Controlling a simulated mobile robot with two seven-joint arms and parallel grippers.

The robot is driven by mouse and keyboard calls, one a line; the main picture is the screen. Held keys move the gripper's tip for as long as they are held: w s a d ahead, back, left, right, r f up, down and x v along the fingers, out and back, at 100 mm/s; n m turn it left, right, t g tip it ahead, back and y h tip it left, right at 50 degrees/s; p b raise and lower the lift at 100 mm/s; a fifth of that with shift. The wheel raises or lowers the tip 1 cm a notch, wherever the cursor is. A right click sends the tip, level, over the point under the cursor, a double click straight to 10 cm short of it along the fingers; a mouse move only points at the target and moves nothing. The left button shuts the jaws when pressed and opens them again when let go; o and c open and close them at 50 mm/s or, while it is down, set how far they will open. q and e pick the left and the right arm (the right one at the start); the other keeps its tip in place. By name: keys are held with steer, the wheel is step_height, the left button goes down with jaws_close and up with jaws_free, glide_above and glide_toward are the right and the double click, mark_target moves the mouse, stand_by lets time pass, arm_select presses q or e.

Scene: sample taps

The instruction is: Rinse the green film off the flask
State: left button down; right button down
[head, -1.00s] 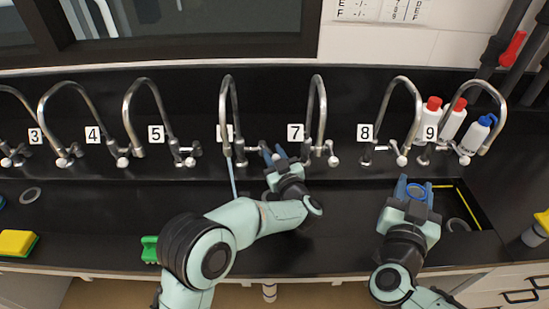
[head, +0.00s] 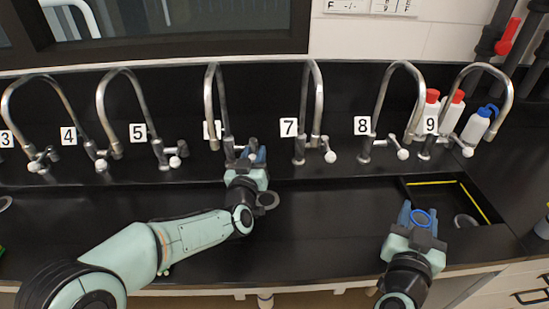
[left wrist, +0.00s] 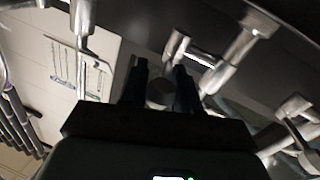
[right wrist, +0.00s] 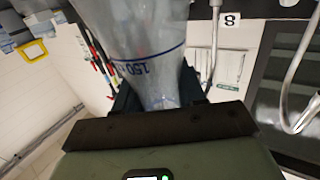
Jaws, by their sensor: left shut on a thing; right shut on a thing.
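In the right wrist view the flask (right wrist: 145,35) is clear, with a blue line and 150 mark; I see no green film on the part shown. My left gripper (head: 251,155) is at the tap (head: 209,105) between 5 and 7, its label mostly hidden by the spout. In the left wrist view a small round knob (left wrist: 160,93) sits between the shut left fingers, apparently this tap's handle. No water stream shows under the spout.
Other taps line the back ledge, including tap 7 (head: 317,100) and tap 8 (head: 385,100). Bottles with red and blue caps (head: 476,125) stand behind tap 9. A basin (head: 405,185) with a yellow strip is at right.

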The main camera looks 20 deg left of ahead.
stand_by(0.3)
arm_select(q)
steer(key=c, duration=0.8)
jaws_free()
arm_select(e)
steer(key=shift+r, duration=0.1)
